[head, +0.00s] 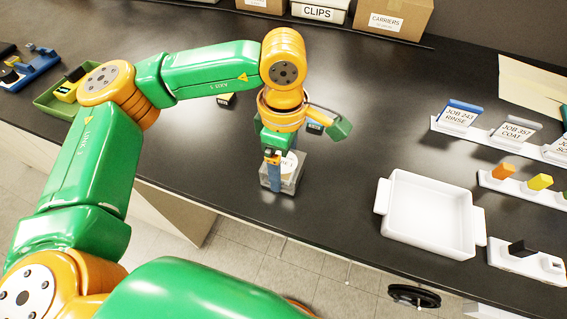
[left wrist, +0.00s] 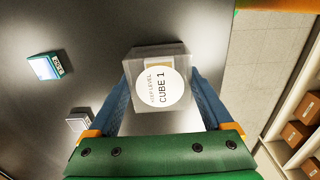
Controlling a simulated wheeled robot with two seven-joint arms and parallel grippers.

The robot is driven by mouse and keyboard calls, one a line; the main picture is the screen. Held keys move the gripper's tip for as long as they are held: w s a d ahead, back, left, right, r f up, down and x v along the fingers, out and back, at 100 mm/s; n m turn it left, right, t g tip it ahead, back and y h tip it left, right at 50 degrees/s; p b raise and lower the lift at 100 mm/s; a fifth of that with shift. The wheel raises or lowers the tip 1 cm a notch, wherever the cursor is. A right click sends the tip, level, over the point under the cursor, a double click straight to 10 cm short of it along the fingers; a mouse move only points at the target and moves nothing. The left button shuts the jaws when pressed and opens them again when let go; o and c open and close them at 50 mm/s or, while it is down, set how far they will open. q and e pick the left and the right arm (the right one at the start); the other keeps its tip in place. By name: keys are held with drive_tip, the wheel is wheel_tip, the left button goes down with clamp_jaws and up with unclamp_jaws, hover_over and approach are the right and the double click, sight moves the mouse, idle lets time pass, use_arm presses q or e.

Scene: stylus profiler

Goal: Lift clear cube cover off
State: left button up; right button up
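The clear cube cover (left wrist: 140,58) is a see-through box with a round white label reading "CUBE 1". It stands upright near the front edge of the black bench, and it shows partly in the head view (head: 292,184). My left gripper (head: 274,172) points down over it. In the left wrist view, the two blue fingers (left wrist: 160,76) lie along opposite sides of the cover, with no clear gap at the tips. The cover looks to be at bench level. What is inside is mostly hidden by the label. My right gripper is not in view.
A white tray (head: 405,242) stands to the right on the bench (head: 340,205). Labelled card racks (head: 485,134) and colored blocks (head: 540,182) are farther right. A green tray (head: 52,106) is at the left; boxes (head: 394,17) line the back. A small device (left wrist: 44,67) stands beside the cover.

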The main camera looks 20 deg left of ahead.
use_arm(q)
drive_tip(key=c, duration=0.7)
drive_tip(key=shift+r, duration=0.1)
drive_tip(key=shift+r, duration=0.35)
drive_tip(key=s+d+r+b, duration=0.1)
drive_tip(key=s+d+r, duration=0.2)
drive_tip(key=r, duration=0.1)
drive_tip(key=s+d+r+b, duration=0.1)
drive_tip(key=s+d+r, duration=0.2)
drive_tip(key=r, duration=0.1)
drive_tip(key=s+d+r+b, duration=0.1)
drive_tip(key=s+d+r, duration=0.2)
drive_tip(key=d+r, duration=0.1)
drive_tip(key=shift+s+r, duration=0.1)
drive_tip(key=shift+s, duration=0.3)
